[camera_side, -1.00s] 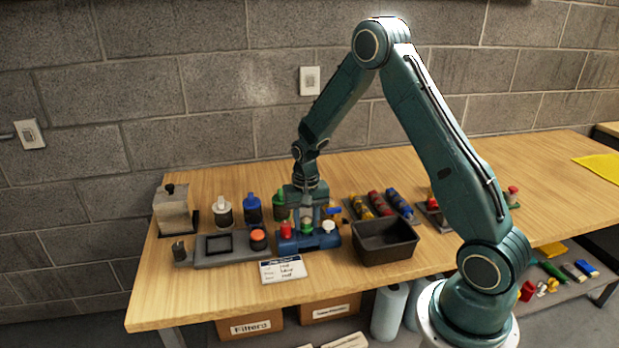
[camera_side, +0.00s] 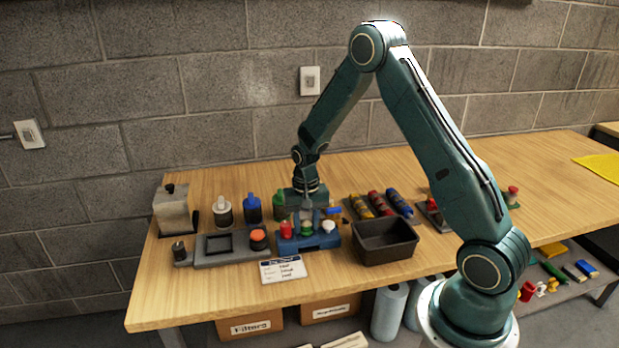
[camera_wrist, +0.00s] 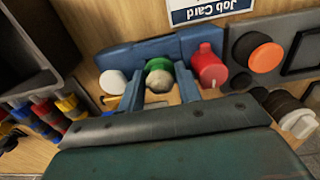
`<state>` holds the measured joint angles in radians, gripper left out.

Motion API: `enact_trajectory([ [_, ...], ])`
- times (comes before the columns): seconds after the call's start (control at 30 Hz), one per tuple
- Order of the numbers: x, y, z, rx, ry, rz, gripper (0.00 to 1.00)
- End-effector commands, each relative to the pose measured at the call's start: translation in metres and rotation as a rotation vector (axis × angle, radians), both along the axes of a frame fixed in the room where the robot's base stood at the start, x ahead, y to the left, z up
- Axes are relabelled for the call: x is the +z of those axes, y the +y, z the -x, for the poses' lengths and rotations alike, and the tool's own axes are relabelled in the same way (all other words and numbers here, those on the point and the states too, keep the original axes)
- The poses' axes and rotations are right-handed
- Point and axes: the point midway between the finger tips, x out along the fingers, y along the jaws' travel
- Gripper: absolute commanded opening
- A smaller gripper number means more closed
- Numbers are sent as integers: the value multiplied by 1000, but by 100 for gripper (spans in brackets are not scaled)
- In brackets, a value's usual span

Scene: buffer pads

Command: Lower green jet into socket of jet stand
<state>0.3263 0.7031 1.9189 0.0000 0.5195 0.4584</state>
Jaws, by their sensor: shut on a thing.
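The jet stand is a blue block (camera_side: 325,241) on the front of the bench; its blue body also shows in the wrist view (camera_wrist: 140,52). A red jet (camera_side: 286,229) and a white jet (camera_side: 328,226) stand in it on either side. My gripper (camera_side: 307,226) points straight down over the middle of the stand. It is shut on the green jet (camera_wrist: 158,65), which is upright between the two blue fingers, with the red jet (camera_wrist: 208,66) to its right in the wrist view. The jet's lower end and the socket are hidden, so I cannot tell how deep it sits.
A black bin (camera_side: 386,252) stands close right of the stand. A grey fixture with an orange button (camera_side: 258,236) is close on the left. A job card (camera_side: 283,270) lies in front. Several bottles and coloured parts stand behind.

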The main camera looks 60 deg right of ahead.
Motion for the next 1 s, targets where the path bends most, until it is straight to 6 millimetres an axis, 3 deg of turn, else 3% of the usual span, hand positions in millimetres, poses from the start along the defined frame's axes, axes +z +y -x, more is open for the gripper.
enact_trajectory([
  [0.43, -5, 0, 0, 0, 0, 0, 12],
  [0.47, -5, 0, 0, 0, 0, 0, 36],
  [0.6, -5, 0, 0, 0, 0, 0, 60],
  [1.0, -4, 2, -2, 6, -6, -4, 60],
])
